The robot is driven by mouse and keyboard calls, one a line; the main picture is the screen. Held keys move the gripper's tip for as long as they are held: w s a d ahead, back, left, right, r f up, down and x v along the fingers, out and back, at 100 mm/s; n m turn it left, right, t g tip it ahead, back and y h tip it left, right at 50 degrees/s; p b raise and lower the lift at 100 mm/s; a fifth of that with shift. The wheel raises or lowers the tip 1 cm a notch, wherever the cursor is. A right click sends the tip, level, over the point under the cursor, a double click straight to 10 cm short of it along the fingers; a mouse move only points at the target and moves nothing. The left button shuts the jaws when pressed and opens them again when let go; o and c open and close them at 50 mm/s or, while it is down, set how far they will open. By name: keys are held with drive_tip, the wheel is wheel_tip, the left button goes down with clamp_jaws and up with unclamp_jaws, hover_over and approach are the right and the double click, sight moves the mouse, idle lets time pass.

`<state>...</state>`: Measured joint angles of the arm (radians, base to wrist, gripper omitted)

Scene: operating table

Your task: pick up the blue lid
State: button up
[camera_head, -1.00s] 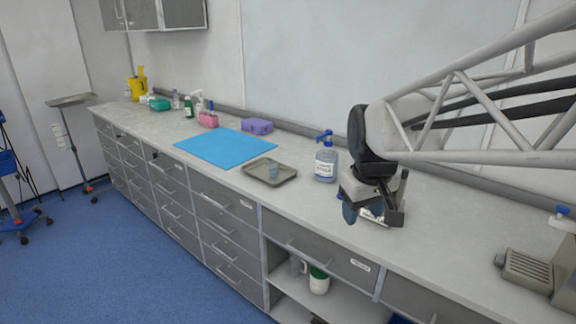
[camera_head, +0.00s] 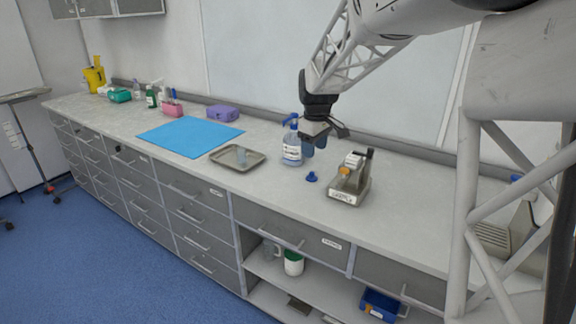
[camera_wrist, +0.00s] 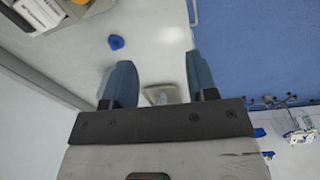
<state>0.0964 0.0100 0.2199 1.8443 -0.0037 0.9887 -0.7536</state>
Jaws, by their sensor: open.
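The blue lid (camera_head: 312,176) is a small, round piece with a raised middle. It lies on the grey counter (camera_head: 420,200) between the pump bottle and a metal-grey dispenser. It also shows in the wrist view (camera_wrist: 116,42), beyond the fingertips and left of the gap between them. My gripper (camera_head: 314,146) is open and empty, its blue fingers pointing down above the counter, just behind and above the lid. In the wrist view, both fingers (camera_wrist: 159,78) are spread wide, apart from the lid.
The pump bottle (camera_head: 292,149) stands close left of my gripper. The dispenser (camera_head: 349,180) with an orange part stands right of the lid. A metal tray (camera_head: 226,154) holding a clear cup (camera_head: 241,155) and a blue mat (camera_head: 188,136) lie farther left. The counter's front edge is near.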

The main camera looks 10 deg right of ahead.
drive_tip(key=w+d+f+n, duration=0.25)
drive_tip(key=w+f, duration=0.35)
drive_tip(key=w, duration=0.5)
drive_tip(key=n, duration=0.2)
hover_over(312, 172)
drive_tip(key=shift+m+g, duration=0.25)
drive_tip(key=shift+g, duration=0.15)
wheel_tip(312, 172, down, 7)
drive_tip(key=shift+r, duration=0.15)
drive_tip(key=shift+f, duration=1.3)
drive_tip(key=shift+f, duration=0.1)
drive_tip(key=shift+a+f, duration=0.1)
drive_tip(key=shift+f, duration=2.4)
drive_tip(key=shift+c, duration=0.4)
clamp_jaws()
